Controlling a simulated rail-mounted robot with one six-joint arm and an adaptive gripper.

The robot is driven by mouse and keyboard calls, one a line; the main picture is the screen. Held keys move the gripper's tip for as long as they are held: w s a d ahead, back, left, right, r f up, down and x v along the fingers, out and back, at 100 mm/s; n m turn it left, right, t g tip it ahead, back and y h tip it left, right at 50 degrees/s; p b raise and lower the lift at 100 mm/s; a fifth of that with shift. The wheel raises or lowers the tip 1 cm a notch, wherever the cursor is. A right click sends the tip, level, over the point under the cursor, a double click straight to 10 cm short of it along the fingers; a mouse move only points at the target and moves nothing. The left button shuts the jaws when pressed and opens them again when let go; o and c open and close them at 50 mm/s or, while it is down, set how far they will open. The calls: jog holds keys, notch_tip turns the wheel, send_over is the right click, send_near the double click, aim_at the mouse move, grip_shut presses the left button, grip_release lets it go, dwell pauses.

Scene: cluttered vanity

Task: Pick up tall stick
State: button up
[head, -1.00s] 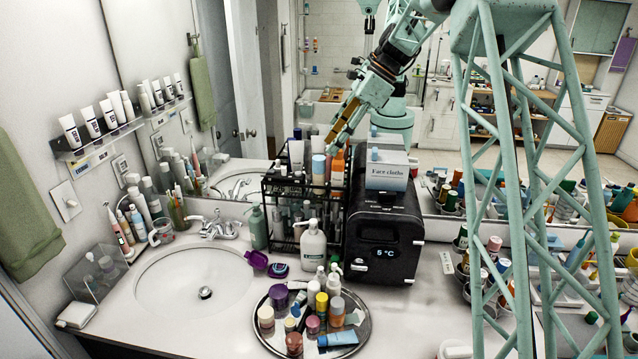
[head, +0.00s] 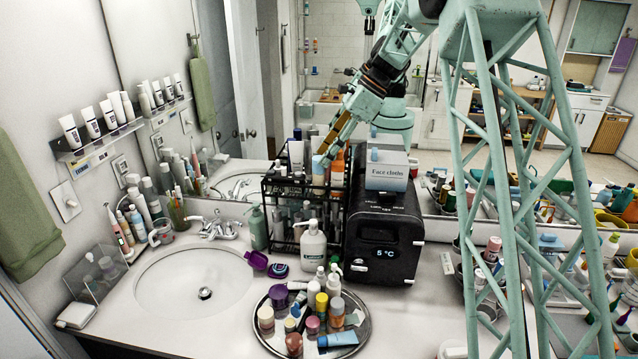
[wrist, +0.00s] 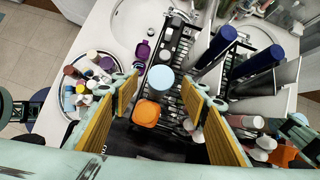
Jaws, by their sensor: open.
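In the head view a tall light-blue-topped stick (head: 318,168) and an orange-topped item (head: 338,164) stand upright in the rack's top tier. The fingers show no grip on either. Which of them is the tall stick is not labelled.
A black cooler box (head: 385,240) with a face-cloths box (head: 387,177) on top stands right of the rack. A round tray (head: 345,350) of bottles is in front. The sink (head: 190,285) is left.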

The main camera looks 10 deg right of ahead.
aim_at(319, 182)
jog(key=shift+x, duration=2)
jog(key=c, duration=1.2)
